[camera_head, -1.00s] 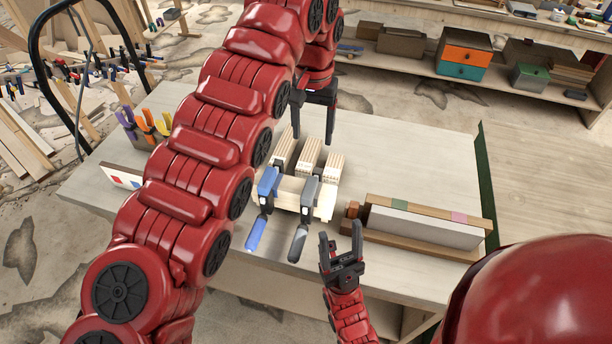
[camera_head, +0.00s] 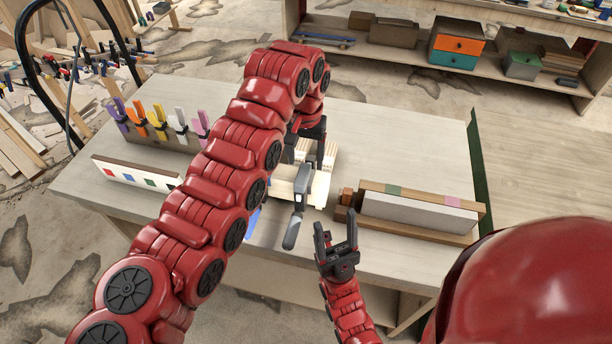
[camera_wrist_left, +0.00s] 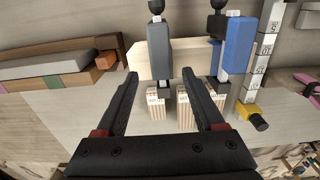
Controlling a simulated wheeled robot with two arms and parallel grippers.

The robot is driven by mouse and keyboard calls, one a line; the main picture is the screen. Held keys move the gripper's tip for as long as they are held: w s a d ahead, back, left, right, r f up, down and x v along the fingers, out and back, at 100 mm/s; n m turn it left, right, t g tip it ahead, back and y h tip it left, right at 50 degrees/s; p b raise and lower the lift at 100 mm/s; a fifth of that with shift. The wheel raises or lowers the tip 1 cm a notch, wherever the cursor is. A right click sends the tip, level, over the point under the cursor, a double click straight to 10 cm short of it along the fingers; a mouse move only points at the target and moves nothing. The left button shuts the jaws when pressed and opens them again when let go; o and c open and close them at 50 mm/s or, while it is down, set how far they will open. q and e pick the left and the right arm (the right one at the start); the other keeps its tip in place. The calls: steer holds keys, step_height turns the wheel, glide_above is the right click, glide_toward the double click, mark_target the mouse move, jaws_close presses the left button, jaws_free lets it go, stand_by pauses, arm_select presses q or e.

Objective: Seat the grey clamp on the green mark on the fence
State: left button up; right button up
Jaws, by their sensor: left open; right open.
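The grey clamp (camera_head: 300,190) sits on the pale wooden stringer assembly (camera_head: 320,190), its dark handle toward the table's front edge. It also shows in the left wrist view (camera_wrist_left: 159,52). My left gripper (camera_wrist_left: 160,73) is open, with the grey clamp lying between the lines of its fingers; contact cannot be told. In the head view my left arm partly hides this gripper (camera_head: 309,140). The fence (camera_head: 420,213) stands to the right, with a green mark (camera_head: 393,190) on its top, also in the left wrist view (camera_wrist_left: 52,81). My right gripper (camera_head: 335,230) is open and empty near the front edge.
A blue clamp (camera_wrist_left: 238,45) sits beside the grey one, mostly hidden by my arm in the head view. The fence also has a pink mark (camera_head: 453,201). Coloured clips (camera_head: 158,122) and a marked board (camera_head: 135,175) stand left. The table's back right is clear.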

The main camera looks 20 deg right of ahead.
mark_target(305, 166)
arm_select(q)
steer(key=shift+f+p, duration=0.25)
steer(key=shift+p, duration=0.1)
step_height(305, 166, down, 4)
steer(key=p, duration=0.2)
steer(key=shift+w+r+p, duration=0.15)
steer(key=shift+r+p, duration=0.05)
steer(key=shift+p, duration=0.2)
steer(key=shift+w+f, duration=0.15)
steer(key=shift+f, duration=0.3)
steer(key=shift+d, duration=0.1)
jaws_close()
